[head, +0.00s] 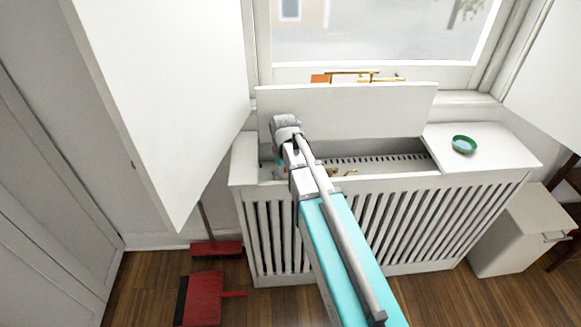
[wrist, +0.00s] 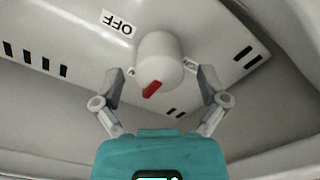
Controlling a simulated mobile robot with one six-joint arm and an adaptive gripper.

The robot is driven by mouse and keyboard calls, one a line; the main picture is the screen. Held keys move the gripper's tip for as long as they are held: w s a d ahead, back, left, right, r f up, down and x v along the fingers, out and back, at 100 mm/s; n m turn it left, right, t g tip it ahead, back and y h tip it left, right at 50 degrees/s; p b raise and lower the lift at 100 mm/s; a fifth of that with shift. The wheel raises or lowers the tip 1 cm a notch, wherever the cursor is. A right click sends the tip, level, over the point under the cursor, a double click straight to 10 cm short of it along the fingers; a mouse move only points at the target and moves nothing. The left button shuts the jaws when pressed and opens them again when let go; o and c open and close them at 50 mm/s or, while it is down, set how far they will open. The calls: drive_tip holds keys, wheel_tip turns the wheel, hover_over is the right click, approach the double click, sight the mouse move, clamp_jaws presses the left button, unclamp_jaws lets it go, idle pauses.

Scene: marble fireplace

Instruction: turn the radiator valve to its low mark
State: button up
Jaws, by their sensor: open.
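The radiator valve is a white round knob (wrist: 160,55) with a red pointer (wrist: 152,89), seen in the wrist view. The pointer aims down and left in that picture. An upside-down OFF label (wrist: 117,22) is on the pale plate beyond it. Black bars form groups around the knob: several at the left (wrist: 35,60), a pair at the right (wrist: 247,58) and a small group below (wrist: 175,113). My gripper (wrist: 161,75) is open, one finger on each side of the knob, with gaps visible. In the head view my wrist hides the gripper and knob.
The white slatted radiator cover (head: 262,235) has its lid (head: 350,108) raised, with an opening below. A green dish (head: 464,144) sits on its right top. A white cabinet door (head: 175,90) stands open at left.

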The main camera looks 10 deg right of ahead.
drive_tip(key=shift+m, duration=0.4)
drive_tip(key=m, duration=0.3)
drive_tip(key=shift+m, duration=0.3)
drive_tip(key=m, duration=0.4)
drive_tip(key=shift+d, duration=0.1)
drive_tip(key=m, duration=0.9)
drive_tip(key=shift+m, duration=0.3)
wheel_tip(320, 180, up, 14)
drive_tip(key=p, duration=1.4)
drive_tip(key=s+r+n+p, duration=0.3)
drive_tip(key=s+n, duration=0.3)
drive_tip(key=s, duration=0.1)
drive_tip(key=s+d+r+n+p, duration=0.1)
drive_tip(key=s+r+n+p, duration=0.2)
drive_tip(key=s+n, duration=0.3)
drive_tip(key=shift+s+d+n, duration=0.3)
drive_tip(key=shift+s, duration=0.2)
